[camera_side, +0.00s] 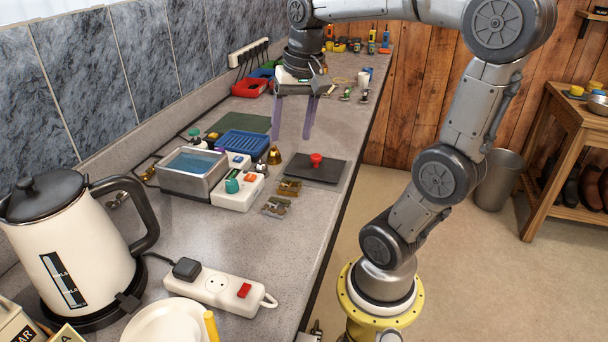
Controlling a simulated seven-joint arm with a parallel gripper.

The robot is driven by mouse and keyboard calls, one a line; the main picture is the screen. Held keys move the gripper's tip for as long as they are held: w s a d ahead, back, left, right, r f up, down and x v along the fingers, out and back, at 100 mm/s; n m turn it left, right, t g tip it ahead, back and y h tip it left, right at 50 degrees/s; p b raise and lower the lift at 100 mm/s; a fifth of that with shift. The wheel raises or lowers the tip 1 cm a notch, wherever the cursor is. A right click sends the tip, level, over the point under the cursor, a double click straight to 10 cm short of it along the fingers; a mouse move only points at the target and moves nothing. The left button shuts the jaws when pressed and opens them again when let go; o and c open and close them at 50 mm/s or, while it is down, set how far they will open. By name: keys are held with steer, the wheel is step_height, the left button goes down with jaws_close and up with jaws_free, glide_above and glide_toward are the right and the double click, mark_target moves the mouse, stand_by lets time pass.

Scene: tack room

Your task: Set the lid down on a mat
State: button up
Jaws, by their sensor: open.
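The lid (318,173) is a flat dark rectangular plate with a red knob (316,159) on top. It lies flat on the counter, on what looks like a thin grey mat (347,178) whose lighter border shows at its right side. My gripper (292,133) is open and empty, with two long translucent purple fingers pointing down. It hangs above the counter, up and slightly left of the lid in the picture, apart from it. A dark green mat (243,124) lies farther back. An uncovered metal bath (191,180) with blue inside stands left of the lid.
Close to the lid are a brass bell (274,155), a white box with a teal knob (238,190), brass pieces (277,207) and a blue ribbed tray (243,144). A kettle (68,240) and power strip (216,286) stand in front. The counter's right edge is near the lid.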

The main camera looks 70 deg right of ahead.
steer(key=s+a+f+n+t, duration=0.1)
steer(key=s+a+f+n, duration=0.1)
steer(key=a+n, duration=0.3)
steer(key=s+a+f+n+t, duration=0.2)
steer(key=s+a+n, duration=0.2)
steer(key=a+n, duration=0.2)
steer(key=shift+a+f+y, duration=0.3)
steer(key=shift+a, duration=0.1)
